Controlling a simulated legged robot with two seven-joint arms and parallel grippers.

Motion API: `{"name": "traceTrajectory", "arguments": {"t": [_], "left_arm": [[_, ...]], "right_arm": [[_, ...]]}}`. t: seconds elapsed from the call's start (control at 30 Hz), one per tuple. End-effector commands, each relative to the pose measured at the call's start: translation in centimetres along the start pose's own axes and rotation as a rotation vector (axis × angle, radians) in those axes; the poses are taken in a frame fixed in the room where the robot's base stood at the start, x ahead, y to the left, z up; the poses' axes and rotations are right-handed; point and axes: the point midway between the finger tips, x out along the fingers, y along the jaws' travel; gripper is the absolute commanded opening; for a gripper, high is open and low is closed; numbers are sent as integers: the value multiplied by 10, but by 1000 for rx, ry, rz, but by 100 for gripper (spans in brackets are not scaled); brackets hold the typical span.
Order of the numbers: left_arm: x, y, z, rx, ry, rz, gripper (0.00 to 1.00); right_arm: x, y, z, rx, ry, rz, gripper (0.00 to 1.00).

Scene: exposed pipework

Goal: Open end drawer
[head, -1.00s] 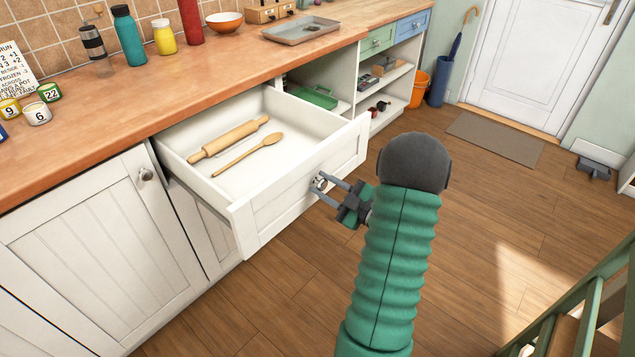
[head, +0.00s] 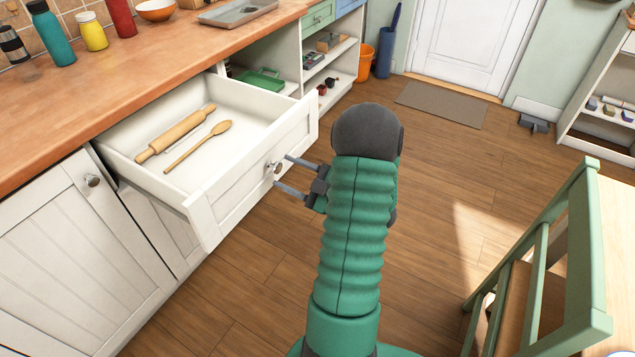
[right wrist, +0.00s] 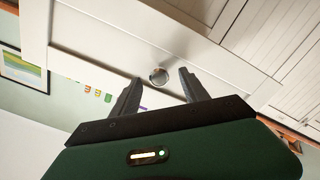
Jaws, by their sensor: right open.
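The white end drawer (head: 262,177) stands pulled out from under the wooden worktop. A rolling pin (head: 176,134) and a wooden spoon (head: 198,146) lie inside it. Its round metal knob (head: 273,167) is on the front panel, and it also shows in the right wrist view (right wrist: 159,76). My right gripper (head: 280,173) is open in front of the drawer face, its fingers on either side of the knob. In the right wrist view the knob sits just beyond the fingertips (right wrist: 158,80), with a gap on each side. My left gripper is out of view.
A white cabinet door with a knob (head: 93,181) is left of the drawer. Open shelves (head: 325,66) stand beyond it. A green chair (head: 545,270) is at lower right. The wooden floor between is clear, with a mat (head: 441,104) by the door.

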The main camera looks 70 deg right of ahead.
Motion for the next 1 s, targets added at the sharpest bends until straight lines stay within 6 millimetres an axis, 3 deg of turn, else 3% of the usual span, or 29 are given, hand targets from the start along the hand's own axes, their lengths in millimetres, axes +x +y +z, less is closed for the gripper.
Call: {"name": "traceTrajectory", "arguments": {"t": [0.2,0.43,0.6,1.0], "left_arm": [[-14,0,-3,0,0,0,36],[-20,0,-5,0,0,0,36],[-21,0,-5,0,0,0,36],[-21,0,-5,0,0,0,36]], "right_arm": [[-66,2,0,3,-6,3,53],[-120,1,0,2,-4,1,53],[-135,0,0,1,0,-1,53],[-136,-1,1,1,-1,-2,53]]}}
